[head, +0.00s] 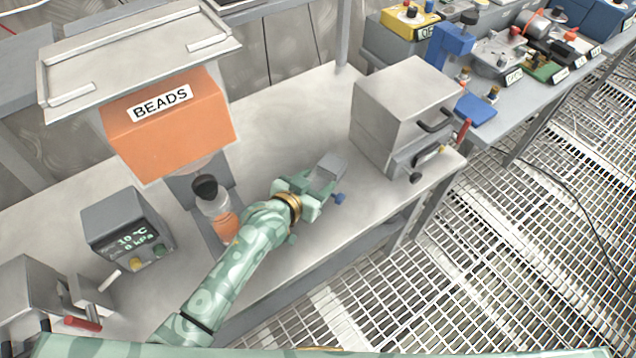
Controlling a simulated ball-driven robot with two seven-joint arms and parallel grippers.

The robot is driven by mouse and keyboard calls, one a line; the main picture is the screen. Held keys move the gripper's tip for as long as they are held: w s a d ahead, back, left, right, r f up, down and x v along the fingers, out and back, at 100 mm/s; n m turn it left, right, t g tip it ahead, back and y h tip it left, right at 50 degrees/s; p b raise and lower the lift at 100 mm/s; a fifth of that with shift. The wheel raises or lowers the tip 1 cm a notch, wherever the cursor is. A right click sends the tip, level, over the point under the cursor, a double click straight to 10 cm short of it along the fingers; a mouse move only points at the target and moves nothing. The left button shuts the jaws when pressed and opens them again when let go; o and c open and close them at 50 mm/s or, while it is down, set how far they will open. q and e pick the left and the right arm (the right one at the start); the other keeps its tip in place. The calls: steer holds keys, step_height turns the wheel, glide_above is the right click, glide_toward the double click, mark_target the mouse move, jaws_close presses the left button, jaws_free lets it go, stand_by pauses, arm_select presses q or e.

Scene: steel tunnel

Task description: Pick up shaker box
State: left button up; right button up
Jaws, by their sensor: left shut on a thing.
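The shaker box looks to be the small grey box (329,167) on the metal bench, right of the bench's middle. My left arm, patterned pale green, reaches in from the lower left, and its gripper (318,186) is at the near side of this box. The gripper is shut on the box, and its fingers hide the box's near part. A small blue knob (339,198) shows just right of the gripper. I cannot tell whether the box touches the bench or is slightly raised. My right gripper is not in view.
An orange BEADS hopper (170,130) overhangs the bench at left. A display unit (125,228) is further left. A large grey cabinet (400,110) with handles stands right. The bench behind the gripper is clear.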

mark_target(316, 182)
arm_select(q)
steer(key=shift+r, duration=0.4)
step_height(316, 182, up, 3)
steer(key=shift+w+f+p, duration=0.1)
steer(key=shift+f+p, duration=0.1)
steer(key=shift+p, duration=0.6)
steer(key=s+r+p, duration=0.1)
steer(key=r, duration=0.1)
steer(key=s+r+p, duration=0.1)
steer(key=s+r, duration=0.1)
steer(key=s+a+r+p, duration=0.1)
steer(key=r, duration=0.1)
steer(key=shift+s+r+p, duration=0.1)
steer(key=shift+s+p, duration=0.3)
steer(key=s+a+b, duration=0.1)
steer(key=s, duration=0.8)
steer(key=shift+a, duration=0.35)
